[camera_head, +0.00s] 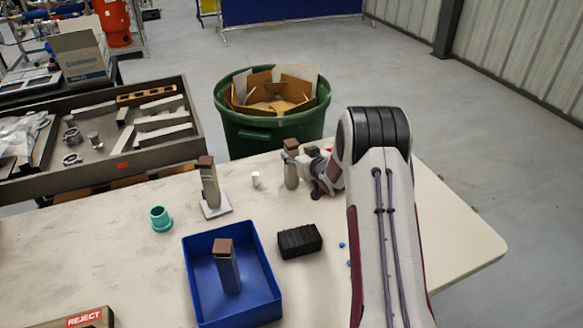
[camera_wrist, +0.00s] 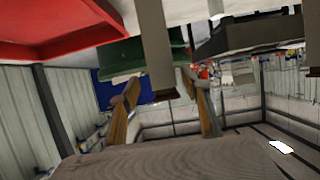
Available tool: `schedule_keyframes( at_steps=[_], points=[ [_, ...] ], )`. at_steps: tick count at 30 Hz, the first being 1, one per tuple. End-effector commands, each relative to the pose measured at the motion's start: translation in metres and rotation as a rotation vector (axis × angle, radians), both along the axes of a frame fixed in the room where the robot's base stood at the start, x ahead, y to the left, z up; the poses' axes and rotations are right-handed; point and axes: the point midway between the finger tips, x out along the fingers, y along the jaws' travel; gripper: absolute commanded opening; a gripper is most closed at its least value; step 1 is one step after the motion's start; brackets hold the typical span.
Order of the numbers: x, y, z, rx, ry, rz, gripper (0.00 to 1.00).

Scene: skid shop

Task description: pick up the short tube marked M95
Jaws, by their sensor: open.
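Three grey upright tubes with brown tops stand in view: one at my gripper (camera_head: 291,170), one on a white plate (camera_head: 210,187), one in the blue tray (camera_head: 227,270). No M95 mark is readable on any of them. My gripper (camera_head: 299,158) is open at the far side of the table, around the upper part of the first tube. In the wrist view, which is upside down, my gripper (camera_wrist: 165,100) has its fingers apart. That tube (camera_wrist: 158,45) shows between them with gaps on both sides.
The blue tray (camera_head: 189,290), a black box (camera_head: 299,241), a teal tube (camera_head: 160,219) and a small white cylinder (camera_head: 256,180) are on the table. A green bin (camera_head: 262,135) stands behind. A red tray (camera_wrist: 70,40) shows in the wrist view.

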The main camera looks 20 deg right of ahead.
Motion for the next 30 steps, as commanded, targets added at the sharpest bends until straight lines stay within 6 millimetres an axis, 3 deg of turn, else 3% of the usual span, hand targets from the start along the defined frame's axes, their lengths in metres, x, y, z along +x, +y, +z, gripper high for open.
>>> schedule_keyframes(
  at_steps=[6,13,30],
  points=[
    [0.017,0.006,-0.015,0.000,0.001,0.001,0.47],
    [0.031,0.006,-0.020,0.000,0.000,0.000,0.47],
    [0.035,0.005,-0.022,0.000,0.001,0.000,0.47]
  ],
)
